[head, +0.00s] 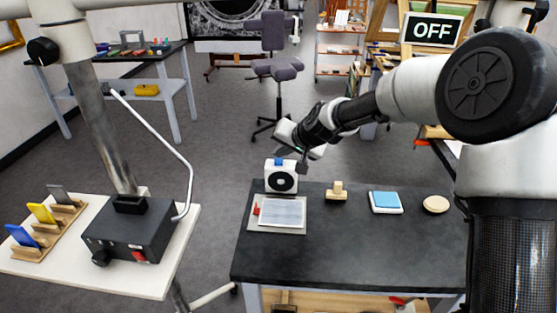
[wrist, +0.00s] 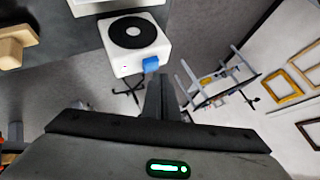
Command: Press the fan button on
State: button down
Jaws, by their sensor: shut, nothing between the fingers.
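The fan (head: 281,182) is a small white box with a black round grille, standing at the back left edge of the black table. Its blue button (head: 281,161) is on top. In the wrist view the fan (wrist: 112,52) is at upper centre, and its blue button (wrist: 151,64) is just beyond my fingertips. My gripper (head: 303,169) is shut and empty, pointing down just right of the fan in the head view. My gripper also shows in the wrist view (wrist: 160,80). I cannot tell whether the fingertips touch the button. A sign (head: 432,30) reads OFF.
The black table (head: 340,250) also holds a tray with a paper sheet (head: 282,212), a wooden block (head: 336,193), a blue-topped pad (head: 385,202) and a round disc (head: 435,205). A white side table (head: 150,283) at left bears a black device (head: 130,230).

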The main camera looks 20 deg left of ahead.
aim_at(281, 163)
jog(key=shift+r+p, duration=1.65)
jog(key=shift+r, duration=1.35)
